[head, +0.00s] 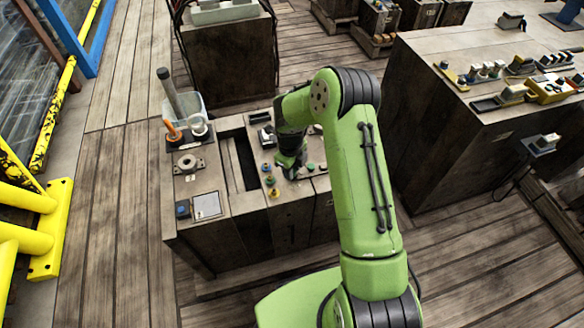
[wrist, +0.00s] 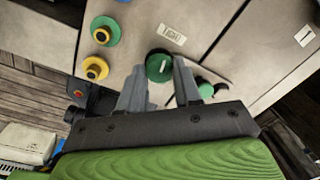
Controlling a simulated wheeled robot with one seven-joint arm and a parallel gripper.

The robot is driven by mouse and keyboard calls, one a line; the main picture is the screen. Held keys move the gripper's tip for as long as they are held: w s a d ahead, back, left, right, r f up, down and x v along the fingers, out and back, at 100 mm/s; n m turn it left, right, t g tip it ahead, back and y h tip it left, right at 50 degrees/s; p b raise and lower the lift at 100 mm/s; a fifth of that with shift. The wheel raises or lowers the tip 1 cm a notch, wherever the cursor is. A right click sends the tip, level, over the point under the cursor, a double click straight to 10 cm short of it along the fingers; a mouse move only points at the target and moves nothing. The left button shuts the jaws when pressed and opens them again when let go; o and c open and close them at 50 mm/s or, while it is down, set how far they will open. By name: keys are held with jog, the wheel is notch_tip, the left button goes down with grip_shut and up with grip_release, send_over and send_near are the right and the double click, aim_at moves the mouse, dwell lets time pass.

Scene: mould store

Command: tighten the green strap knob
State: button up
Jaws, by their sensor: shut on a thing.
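The green strap knob (wrist: 159,66) is a round dark-green disc with a pale line on its face, on the beige panel in the wrist view. My gripper (wrist: 160,82) has its two grey fingers on either side of the knob and is shut on it. A small white label (wrist: 172,34) beside the knob carries lettering that seems to read TIGHT. In the head view my gripper (head: 291,166) is down at the top of the bench, and it hides the knob there.
A green-and-yellow knob (wrist: 105,31) and a yellow knob (wrist: 96,69) sit left of the gripper. Another green knob (wrist: 205,89) is close to the right finger. The bench (head: 205,182) also bears a clear bin (head: 190,106) and a white pad (head: 207,205).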

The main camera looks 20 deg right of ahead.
jog(key=shift+m, duration=1.1)
jog(key=o, duration=1)
jog(key=shift+o, duration=0.2)
notch_tip(320, 180, up, 16)
jog(key=p, duration=0.4)
jog(key=shift+s+a, duration=0.15)
jog(key=shift+a, duration=0.25)
jog(key=shift+f, duration=0.1)
